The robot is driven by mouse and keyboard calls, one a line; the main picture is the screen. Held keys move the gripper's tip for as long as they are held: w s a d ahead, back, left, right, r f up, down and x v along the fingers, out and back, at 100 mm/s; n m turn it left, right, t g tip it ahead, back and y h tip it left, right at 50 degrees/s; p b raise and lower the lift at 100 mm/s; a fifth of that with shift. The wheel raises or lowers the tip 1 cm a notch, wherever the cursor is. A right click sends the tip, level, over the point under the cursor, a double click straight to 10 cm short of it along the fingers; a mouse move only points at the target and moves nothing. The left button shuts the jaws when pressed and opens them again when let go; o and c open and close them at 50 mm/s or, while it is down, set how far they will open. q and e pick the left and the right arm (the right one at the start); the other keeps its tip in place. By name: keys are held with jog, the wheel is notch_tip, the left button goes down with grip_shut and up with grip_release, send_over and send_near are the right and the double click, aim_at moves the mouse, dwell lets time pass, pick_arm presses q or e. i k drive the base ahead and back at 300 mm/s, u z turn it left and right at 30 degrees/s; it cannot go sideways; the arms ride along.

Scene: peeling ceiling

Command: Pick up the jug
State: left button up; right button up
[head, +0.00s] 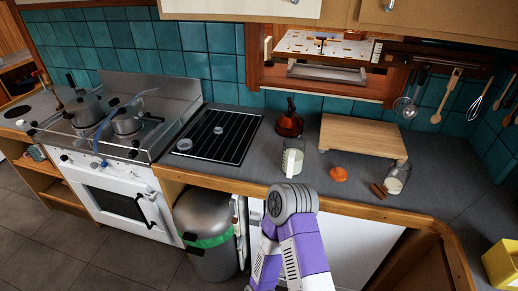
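A small pale jug (292,161) with a light handle stands upright on the grey counter, near its front edge, in the middle of the head view. One of my arms, purple with a grey rounded joint, rises from the bottom centre, and its joint shows just below the jug in the picture. I cannot tell whether it touches the counter edge. Neither of my grippers can be seen.
A black drying rack (218,134) is left. A bin (206,232) stands below the counter.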

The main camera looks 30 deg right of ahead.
aim_at(294, 147)
jog(key=z, duration=0.15)
jog(key=i, duration=0.75)
jog(key=z, duration=0.6)
